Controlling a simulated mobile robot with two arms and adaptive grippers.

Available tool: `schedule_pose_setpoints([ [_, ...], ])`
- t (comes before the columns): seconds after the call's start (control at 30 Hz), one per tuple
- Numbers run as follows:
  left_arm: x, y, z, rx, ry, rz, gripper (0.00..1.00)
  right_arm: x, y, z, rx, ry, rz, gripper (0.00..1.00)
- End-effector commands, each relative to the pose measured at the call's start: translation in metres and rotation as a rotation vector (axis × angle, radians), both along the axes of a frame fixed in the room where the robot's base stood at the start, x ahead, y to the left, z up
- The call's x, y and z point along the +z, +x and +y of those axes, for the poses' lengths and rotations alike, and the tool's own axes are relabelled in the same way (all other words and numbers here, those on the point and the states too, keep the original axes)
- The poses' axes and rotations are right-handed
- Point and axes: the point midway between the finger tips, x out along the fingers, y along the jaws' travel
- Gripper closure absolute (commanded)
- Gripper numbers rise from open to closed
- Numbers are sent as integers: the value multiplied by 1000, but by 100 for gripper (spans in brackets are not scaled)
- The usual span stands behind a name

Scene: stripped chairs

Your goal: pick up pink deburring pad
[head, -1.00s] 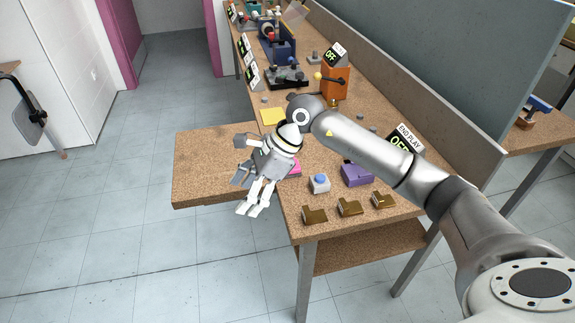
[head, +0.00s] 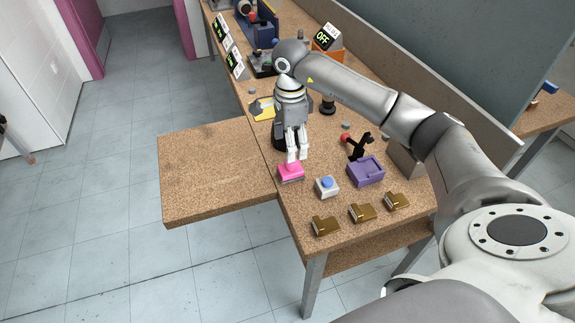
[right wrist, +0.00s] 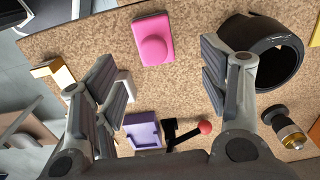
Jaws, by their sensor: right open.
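The pink deburring pad (head: 291,173) lies on the cork-topped table, near the inner corner where the side leaf joins. In the right wrist view the pad (right wrist: 153,39) is a pink block with a round knob, lying beyond the fingers and between their lines. My right gripper (head: 297,157) points down just behind the pad in the head view. In the right wrist view my right gripper (right wrist: 165,85) is open with nothing between its fingers. I cannot tell the exact height of the fingertips over the table. My left gripper is not in view.
A white block with a blue button (head: 326,186) and a purple tray (head: 366,172) stand right of the pad. Several brown blocks (head: 362,212) line the front edge. A black ring (right wrist: 272,52) is close to one finger. The side leaf (head: 215,173) is bare.

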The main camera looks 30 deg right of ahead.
Motion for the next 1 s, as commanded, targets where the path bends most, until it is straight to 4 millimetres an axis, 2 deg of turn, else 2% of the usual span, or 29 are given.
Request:
schedule_pose_setpoints([
  [0.1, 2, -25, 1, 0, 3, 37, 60, -16, 0, 1, 1, 1, 2, 32],
  [0.23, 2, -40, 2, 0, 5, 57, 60, -25, 0, 1, 2, 3, -1, 32],
  [0.37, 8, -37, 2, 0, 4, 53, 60, -36, -3, 2, 2, 2, 1, 32],
  [0.63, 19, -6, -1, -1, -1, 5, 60, -72, -7, 4, 1, 3, 0, 32],
  [0.93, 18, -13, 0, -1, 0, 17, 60, -77, -6, 4, 1, 3, -2, 32],
  [1.0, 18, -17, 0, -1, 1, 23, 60, -77, -6, 4, 1, 3, -2, 41],
])
